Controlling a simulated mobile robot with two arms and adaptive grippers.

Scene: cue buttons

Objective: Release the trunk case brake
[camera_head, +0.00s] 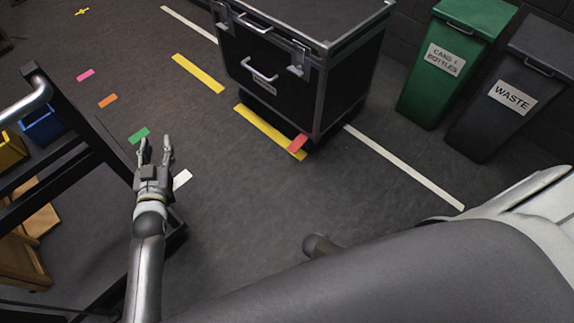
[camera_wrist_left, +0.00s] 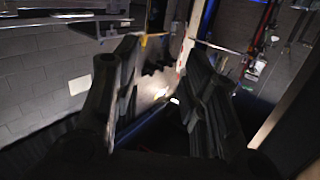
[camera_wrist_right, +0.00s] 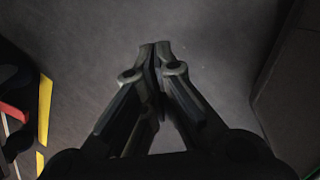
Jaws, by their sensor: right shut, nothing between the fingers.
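The trunk case (camera_head: 285,75) is a black box with silver edges, latches and a handle, standing on the floor at the upper middle of the head view. A small red piece (camera_head: 298,143) shows at its lower front corner; I cannot tell whether it is the brake or tape. A red strip (camera_wrist_right: 13,112) beside a dark round part also shows at the left of the right wrist view. My right gripper (camera_wrist_right: 155,47) is shut and empty above bare floor. My left gripper (camera_head: 156,146) is open and empty, left of and apart from the case.
A green bin (camera_head: 450,65) and a dark waste bin (camera_head: 515,95) stand at the right by the wall. A black-framed rack (camera_head: 85,140) with blue and yellow bins is at the left. Yellow tape (camera_head: 198,73) and coloured strips mark the floor. The floor before the case is clear.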

